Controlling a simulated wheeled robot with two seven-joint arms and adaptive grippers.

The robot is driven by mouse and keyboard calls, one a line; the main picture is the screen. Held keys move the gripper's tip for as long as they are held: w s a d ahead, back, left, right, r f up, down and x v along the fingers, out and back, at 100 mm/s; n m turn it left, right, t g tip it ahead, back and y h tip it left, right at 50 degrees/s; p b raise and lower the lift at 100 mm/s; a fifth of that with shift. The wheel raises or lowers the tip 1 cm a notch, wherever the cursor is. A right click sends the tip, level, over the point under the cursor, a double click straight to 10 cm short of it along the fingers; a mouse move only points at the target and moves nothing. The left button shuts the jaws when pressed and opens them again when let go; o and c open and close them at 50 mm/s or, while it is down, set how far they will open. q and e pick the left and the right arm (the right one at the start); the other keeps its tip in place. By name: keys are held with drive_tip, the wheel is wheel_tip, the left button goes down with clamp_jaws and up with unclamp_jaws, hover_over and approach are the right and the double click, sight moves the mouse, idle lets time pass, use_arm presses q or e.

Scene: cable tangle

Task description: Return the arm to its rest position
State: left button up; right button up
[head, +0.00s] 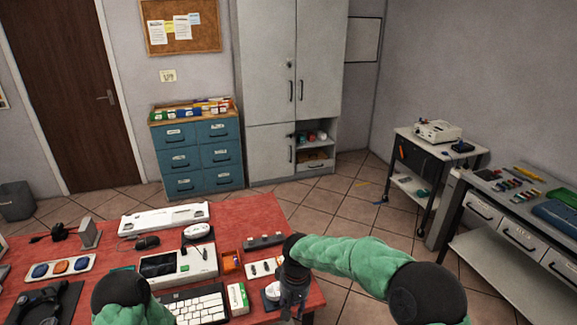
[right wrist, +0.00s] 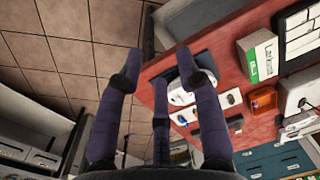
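My right arm in its green sleeve comes in from the right in the head view. Its dark gripper (head: 289,296) points down over the right edge of the red table (head: 240,213). In the right wrist view the fingers of this gripper (right wrist: 157,72) stand wide apart with nothing gripped. A white rounded object (right wrist: 181,96) on the table shows beyond them; in the head view the gripper partly covers it (head: 271,291). Of my left arm only the green sleeve and a dark joint show at the lower left; its gripper is out of view.
The table holds a white keyboard (head: 195,305), a green-and-white box (head: 238,298), a white device with a screen (head: 178,267), an orange bin (head: 230,262) and a black mouse (head: 147,242). Tiled floor (head: 338,205) is open beyond the table's right side. A workbench (head: 505,205) stands far right.

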drive_tip(key=s+d+f+m+y, duration=0.2)
drive_tip(key=s+d+f, duration=0.1)
drive_tip(key=s+f, duration=0.65)
drive_tip(key=s+d+f+m+y, duration=0.1)
drive_tip(key=s+d+f+m, duration=0.15)
drive_tip(key=s+f, duration=0.65)
drive_tip(key=s+d+f+m, duration=0.1)
drive_tip(key=s+d+f, duration=0.2)
drive_tip(key=s+f, duration=0.3)
drive_tip(key=shift+t, duration=0.4)
